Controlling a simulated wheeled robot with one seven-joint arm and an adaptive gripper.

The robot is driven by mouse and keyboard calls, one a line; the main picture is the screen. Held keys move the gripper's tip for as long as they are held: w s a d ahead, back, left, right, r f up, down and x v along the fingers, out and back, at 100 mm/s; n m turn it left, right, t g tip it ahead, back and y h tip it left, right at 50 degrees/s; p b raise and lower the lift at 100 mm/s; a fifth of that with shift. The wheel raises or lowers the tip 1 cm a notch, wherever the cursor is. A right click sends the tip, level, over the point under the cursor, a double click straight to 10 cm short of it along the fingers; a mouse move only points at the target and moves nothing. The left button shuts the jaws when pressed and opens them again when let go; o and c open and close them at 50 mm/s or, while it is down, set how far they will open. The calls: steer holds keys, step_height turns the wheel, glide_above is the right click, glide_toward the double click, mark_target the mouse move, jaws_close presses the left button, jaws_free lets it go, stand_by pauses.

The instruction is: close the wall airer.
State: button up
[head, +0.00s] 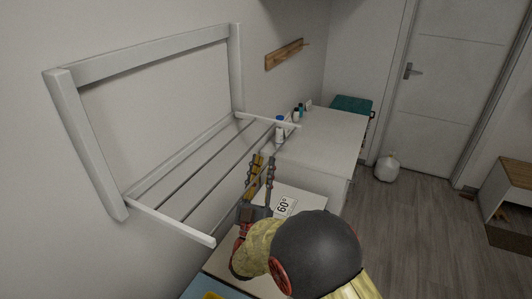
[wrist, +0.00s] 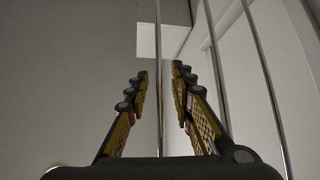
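The wall airer is a white frame (head: 152,53) fixed to the left wall, with its rack folded down and out into the room. The rack has two white side arms, the near one (head: 170,221) and the far one (head: 267,120), with several thin metal rods between them. My gripper (head: 263,160) is at the rack's outer edge, nearer the far arm, with its fingers pointing up. In the wrist view my gripper (wrist: 161,68) is open, and one rod (wrist: 158,100) runs through the gap between the fingers without visibly being pinched. I cannot tell its exact depth.
A white counter (head: 325,135) with small bottles (head: 297,114) stands beyond the airer. A white appliance marked 60° (head: 287,206) is below my gripper. A wooden rail (head: 284,54) hangs on the wall.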

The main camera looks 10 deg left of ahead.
steer(key=shift+x, duration=1.9)
steer(key=shift+c, duration=0.4)
jaws_close()
